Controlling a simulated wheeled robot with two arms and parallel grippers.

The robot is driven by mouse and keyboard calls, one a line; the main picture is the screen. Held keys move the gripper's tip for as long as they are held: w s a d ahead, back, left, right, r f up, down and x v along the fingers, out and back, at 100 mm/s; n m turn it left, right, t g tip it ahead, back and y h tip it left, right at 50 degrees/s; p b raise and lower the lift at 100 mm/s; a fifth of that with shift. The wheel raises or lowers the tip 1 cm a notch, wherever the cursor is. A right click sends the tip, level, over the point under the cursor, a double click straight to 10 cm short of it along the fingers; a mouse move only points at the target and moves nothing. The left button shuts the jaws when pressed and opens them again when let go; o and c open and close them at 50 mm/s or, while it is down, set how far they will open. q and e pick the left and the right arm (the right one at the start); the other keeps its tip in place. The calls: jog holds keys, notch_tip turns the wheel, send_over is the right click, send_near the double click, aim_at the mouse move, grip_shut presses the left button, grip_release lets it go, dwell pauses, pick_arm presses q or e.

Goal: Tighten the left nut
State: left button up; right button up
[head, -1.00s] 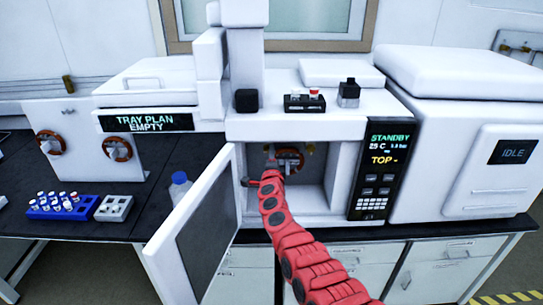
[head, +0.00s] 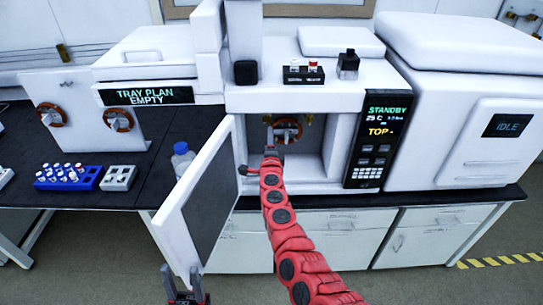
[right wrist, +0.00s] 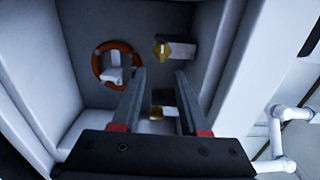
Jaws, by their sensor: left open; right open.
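Inside the open oven compartment (head: 313,165), a brass nut (head: 267,119) shows at the upper left and another brass nut (head: 307,119) at the upper right. An orange-brown coil (head: 287,130) hangs between them. My right gripper (head: 269,150) is at the compartment's front, below the left nut. In the right wrist view its jaws (right wrist: 160,80) are open and empty. One brass nut (right wrist: 162,50) is beyond the fingertips near the coil (right wrist: 115,68); another brass piece (right wrist: 162,112) shows between the fingers. My left gripper (head: 186,290) is open and empty at the bottom left.
The open white door (head: 206,200) stands left of my right arm. The control panel (head: 377,150) borders the compartment's right side. A bottle (head: 182,158), a blue vial rack (head: 68,178) and a grey rack (head: 118,178) stand on the dark bench to the left.

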jog(key=s, duration=1)
jog(key=shift+d+p, duration=0.2)
jog(key=shift+p, duration=0.25)
jog(key=shift+r, duration=0.1)
